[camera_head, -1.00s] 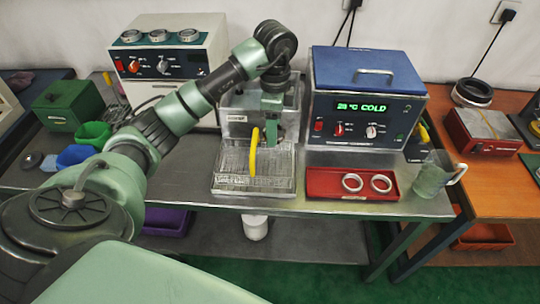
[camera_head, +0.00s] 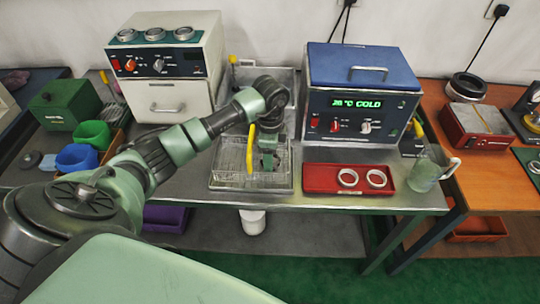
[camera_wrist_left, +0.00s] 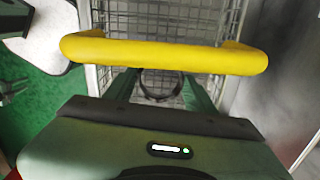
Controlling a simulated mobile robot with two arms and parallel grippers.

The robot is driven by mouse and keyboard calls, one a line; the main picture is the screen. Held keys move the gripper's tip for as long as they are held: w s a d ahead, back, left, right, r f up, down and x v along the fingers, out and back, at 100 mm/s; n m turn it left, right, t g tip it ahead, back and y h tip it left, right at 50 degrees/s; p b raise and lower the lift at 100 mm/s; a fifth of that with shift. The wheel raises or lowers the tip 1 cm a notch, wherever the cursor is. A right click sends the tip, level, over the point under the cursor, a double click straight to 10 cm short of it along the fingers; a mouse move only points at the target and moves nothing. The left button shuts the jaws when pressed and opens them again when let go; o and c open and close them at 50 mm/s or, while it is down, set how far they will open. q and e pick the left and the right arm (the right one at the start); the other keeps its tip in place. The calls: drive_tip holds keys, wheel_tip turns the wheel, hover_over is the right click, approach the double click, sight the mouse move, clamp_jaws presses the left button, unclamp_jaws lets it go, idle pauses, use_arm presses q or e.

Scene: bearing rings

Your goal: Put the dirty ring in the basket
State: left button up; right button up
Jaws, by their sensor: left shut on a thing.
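The wire basket (camera_head: 228,165) stands on the steel bench, with a yellow handle (camera_head: 251,150) across it. My left gripper (camera_head: 267,162) points down inside the basket's outline, just right of the handle. In the left wrist view a dark ring (camera_wrist_left: 161,84) sits between the fingers of the left gripper (camera_wrist_left: 163,78), which are shut on it. The wire mesh (camera_wrist_left: 160,20) shows behind the ring and the yellow handle (camera_wrist_left: 165,54) crosses the picture. I cannot tell whether the ring touches the mesh. The right gripper is not in view.
A red tray (camera_head: 322,184) with two clean-looking rings lies right of the basket, near a clear jug (camera_head: 425,175). A blue-lidded machine (camera_head: 362,95) reading COLD stands behind the tray. A white oven (camera_head: 165,70) with three rings on top stands at the back left.

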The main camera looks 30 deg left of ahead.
use_arm(q)
drive_tip(key=shift+f, duration=0.1)
drive_tip(key=o, duration=1.3)
drive_tip(key=shift+o, duration=0.2)
drive_tip(key=shift+r, duration=0.25)
wheel_tip(320, 180, up, 12)
drive_tip(key=b, duration=0.2)
drive_tip(key=shift+f, duration=0.1)
